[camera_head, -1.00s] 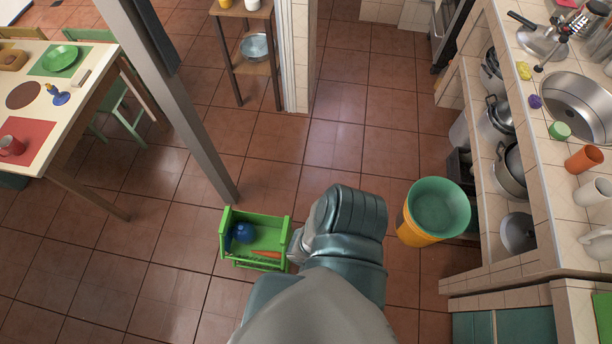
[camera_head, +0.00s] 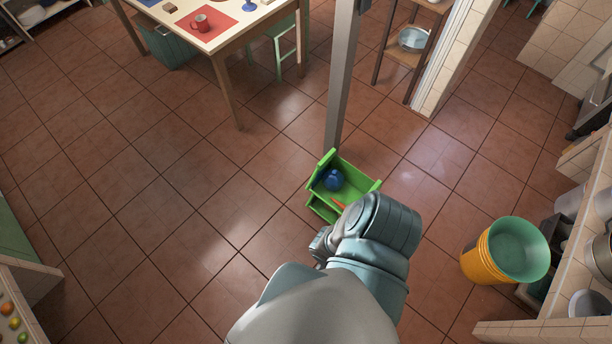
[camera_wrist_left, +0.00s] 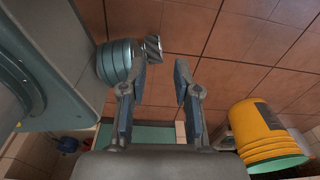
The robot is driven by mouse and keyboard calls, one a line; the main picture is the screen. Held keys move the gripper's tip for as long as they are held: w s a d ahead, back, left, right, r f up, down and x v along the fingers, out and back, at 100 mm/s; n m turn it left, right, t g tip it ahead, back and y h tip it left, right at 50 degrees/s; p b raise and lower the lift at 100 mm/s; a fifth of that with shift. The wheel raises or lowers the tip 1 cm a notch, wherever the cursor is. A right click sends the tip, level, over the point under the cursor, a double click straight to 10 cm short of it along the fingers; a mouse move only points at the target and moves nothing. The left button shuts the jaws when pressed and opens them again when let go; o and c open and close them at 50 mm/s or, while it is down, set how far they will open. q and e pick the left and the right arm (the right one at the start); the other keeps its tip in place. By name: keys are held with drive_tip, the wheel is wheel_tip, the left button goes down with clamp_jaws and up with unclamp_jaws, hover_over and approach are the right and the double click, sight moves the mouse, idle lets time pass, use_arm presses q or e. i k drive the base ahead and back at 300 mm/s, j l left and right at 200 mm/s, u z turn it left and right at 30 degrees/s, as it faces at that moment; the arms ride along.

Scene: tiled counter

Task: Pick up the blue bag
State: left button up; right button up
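A small dark blue rounded thing (camera_head: 333,180), which looks like the blue bag, lies inside an open green crate (camera_head: 322,207) on the floor in the head view. An orange item (camera_head: 338,205) lies beside it. One of my arms rises from the bottom of the head view and overlaps the crate's lower right side; its fingers are not clearly seen there. In the left wrist view my left gripper (camera_wrist_left: 160,68) has its two fingers apart with nothing between them. The blue thing cannot be made out between those fingers. My right gripper cannot be identified in view.
A yellow bucket stack (camera_head: 481,262) with a green inside stands right of the crate; it also shows in the left wrist view (camera_wrist_left: 262,130). A grey post (camera_head: 342,90) stands just behind the crate. A table (camera_head: 222,38) is at the upper left. The tiled floor left is clear.

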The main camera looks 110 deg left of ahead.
sight(333, 178)
drive_tip(key=u, duration=3.4)
